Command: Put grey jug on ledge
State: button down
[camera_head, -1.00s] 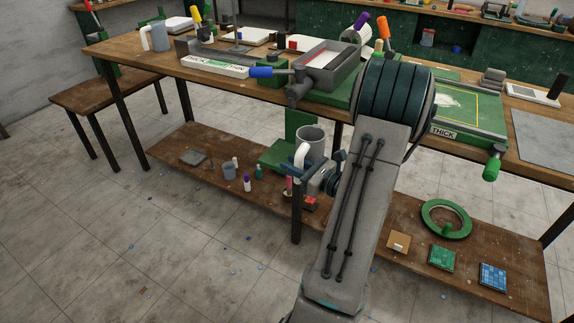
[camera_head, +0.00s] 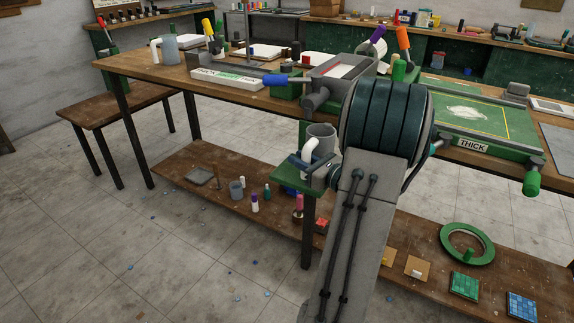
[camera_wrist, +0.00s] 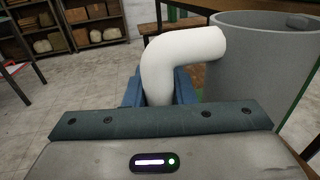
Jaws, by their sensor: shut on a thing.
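The grey jug (camera_head: 321,136) with a white handle is upright at the front of the workbench, over the small green ledge (camera_head: 290,180). I cannot tell if its base touches the ledge, as my gripper and arm hide that part. My gripper (camera_head: 307,162) is shut on the handle. In the wrist view the white handle (camera_wrist: 190,45) passes down between the blue fingers (camera_wrist: 157,88), and the grey jug's wall (camera_wrist: 262,60) fills the right side.
A similar jug (camera_head: 169,48) stands on the bench top's left end. A blue-handled tool (camera_head: 278,79) and a grey tray (camera_head: 345,72) are on the bench above the ledge. The lower shelf (camera_head: 225,212) holds small bottles and a cup. Open floor lies at the front left.

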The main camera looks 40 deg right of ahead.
jog(key=w+a+f+b, duration=0.1)
jog(key=w+f, duration=0.2)
jog(key=w, duration=0.2)
jog(key=shift+f, duration=0.2)
jog(key=shift+f, duration=0.15)
jog(key=c, duration=1.2)
grip_release()
